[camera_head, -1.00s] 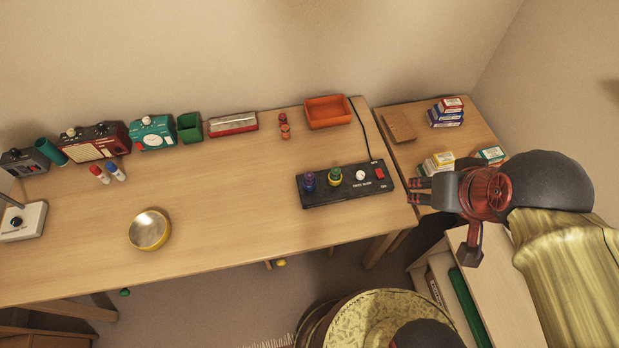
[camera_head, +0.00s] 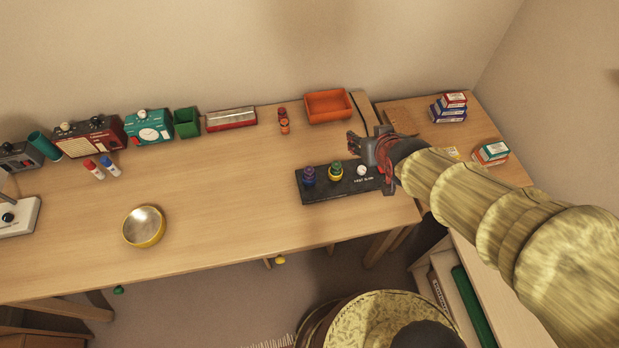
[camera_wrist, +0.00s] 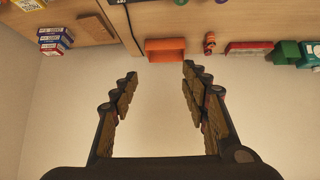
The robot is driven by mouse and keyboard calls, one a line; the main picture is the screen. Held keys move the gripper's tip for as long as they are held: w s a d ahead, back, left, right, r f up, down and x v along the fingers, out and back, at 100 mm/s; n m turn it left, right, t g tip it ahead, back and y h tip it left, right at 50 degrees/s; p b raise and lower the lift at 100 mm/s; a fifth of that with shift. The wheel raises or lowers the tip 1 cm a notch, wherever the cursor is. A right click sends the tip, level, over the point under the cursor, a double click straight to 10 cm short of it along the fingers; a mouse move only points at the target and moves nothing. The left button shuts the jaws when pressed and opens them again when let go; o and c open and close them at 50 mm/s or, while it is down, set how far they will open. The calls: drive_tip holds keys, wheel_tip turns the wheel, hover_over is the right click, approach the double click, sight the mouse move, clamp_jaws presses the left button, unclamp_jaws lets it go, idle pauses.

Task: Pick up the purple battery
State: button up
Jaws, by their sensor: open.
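A small purple piece (camera_head: 308,176), which looks like the purple battery, stands at the left end of a black panel (camera_head: 345,191) on the desk. A green and yellow piece (camera_head: 336,171) stands just right of it. My gripper (camera_head: 354,149) is in the air over the right part of the panel, up and right of the purple piece and apart from it. Its fingers are spread with nothing between them; the wrist view shows the open fingers (camera_wrist: 159,72) too. My gripper and arm hide the panel's right end. The purple piece is not seen in the wrist view.
An orange tray (camera_head: 329,119) stands at the back of the desk and shows in the wrist view (camera_wrist: 165,56). Small red and orange pieces (camera_head: 284,127) stand left of it. A yellow-rimmed bowl (camera_head: 144,241) is at the left. The desk's middle is clear.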

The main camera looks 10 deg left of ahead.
sight(309, 169)
drive_tip(key=a+f+n+y+b, duration=0.1)
drive_tip(key=a+f, duration=0.3)
drive_tip(key=f, duration=0.2)
drive_tip(key=a+f+n+t+y, duration=0.1)
drive_tip(key=a+f, duration=0.3)
drive_tip(key=f, duration=0.3)
drive_tip(key=a+f+y+b, duration=0.1)
drive_tip(key=a+f+y, duration=0.1)
drive_tip(key=a+f, duration=0.2)
drive_tip(key=shift+w+a+f+n+t+b, duration=0.15)
drive_tip(key=shift+w+f+n+t+b, duration=0.05)
drive_tip(key=shift+f, duration=0.55)
drive_tip(key=shift+w+a+f+n+t+b, duration=0.15)
drive_tip(key=shift+f+n+t, duration=0.05)
drive_tip(key=shift+f, duration=0.55)
drive_tip(key=shift+w+a, duration=0.1)
drive_tip(key=shift+a, duration=0.1)
drive_tip(key=shift+w+a+f, duration=0.25)
drive_tip(key=shift+w+f, duration=0.05)
drive_tip(key=b+x, duration=0.3)
drive_tip(key=x, duration=0.4)
drive_tip(key=shift+f, duration=0.2)
drive_tip(key=shift+c, duration=0.7)
clamp_jaws()
